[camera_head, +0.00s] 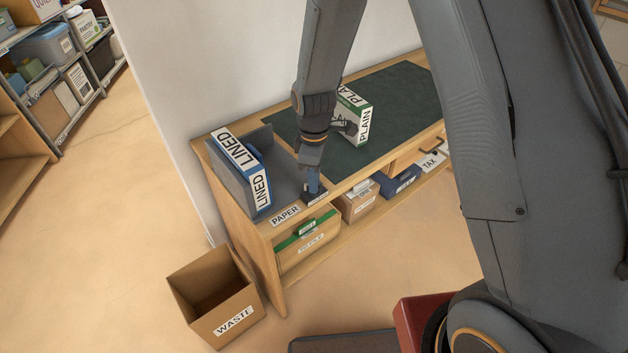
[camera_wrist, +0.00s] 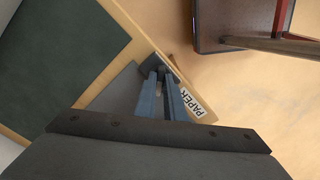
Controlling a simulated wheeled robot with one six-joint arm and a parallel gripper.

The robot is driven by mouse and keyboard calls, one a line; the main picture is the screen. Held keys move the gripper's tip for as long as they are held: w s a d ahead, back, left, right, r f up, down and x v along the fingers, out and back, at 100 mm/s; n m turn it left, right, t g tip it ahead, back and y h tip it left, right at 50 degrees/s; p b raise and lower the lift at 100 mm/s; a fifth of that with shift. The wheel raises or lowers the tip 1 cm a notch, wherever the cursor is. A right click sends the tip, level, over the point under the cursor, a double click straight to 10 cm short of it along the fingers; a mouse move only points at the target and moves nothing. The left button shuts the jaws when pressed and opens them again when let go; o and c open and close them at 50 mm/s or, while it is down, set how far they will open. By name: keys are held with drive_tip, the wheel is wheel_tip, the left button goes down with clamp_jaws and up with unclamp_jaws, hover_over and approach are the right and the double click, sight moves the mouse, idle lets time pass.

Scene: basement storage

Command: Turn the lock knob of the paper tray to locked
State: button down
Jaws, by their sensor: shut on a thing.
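The grey paper tray (camera_head: 287,170) stands at the left end of the wooden bench, with a white PAPER label (camera_head: 285,215) on the bench edge before it. My gripper (camera_head: 313,190) points down at the tray's front right corner. In the wrist view its two bluish fingers (camera_wrist: 160,75) come together at a small dark piece (camera_wrist: 153,62) beside the PAPER label (camera_wrist: 191,104). This piece looks like the lock knob; my fingers hide most of it, and I cannot tell which way it is turned. My gripper is shut on it.
A blue LINED box (camera_head: 256,178) stands in the tray. A green-and-white PLAIN box (camera_head: 355,118) stands on the dark green mat (camera_head: 400,95). Boxes sit on the shelf below. An open WASTE carton (camera_head: 215,295) is on the floor, front left. Floor at left is clear.

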drive_tip(key=shift+w+n, duration=0.1)
drive_tip(key=shift+n, duration=0.5)
drive_tip(key=c, duration=1.8)
unclamp_jaws()
drive_tip(key=shift+c, duration=0.2)
drive_tip(key=shift+r, duration=0.1)
drive_tip(key=shift+r+b, duration=0.9)
drive_tip(key=shift+r, duration=2.95)
drive_tip(key=s+d+r+m, duration=0.3)
drive_tip(key=s+d+m, duration=0.4)
drive_tip(key=m, duration=0.1)
drive_tip(key=s+d+r+m+t, duration=0.1)
drive_tip(key=s+d+r+m, duration=0.2)
drive_tip(key=s+d+m, duration=0.4)
drive_tip(key=shift+s+d+m, duration=0.3)
drive_tip(key=shift+s+m, duration=0.2)
drive_tip(key=shift+s, duration=0.05)
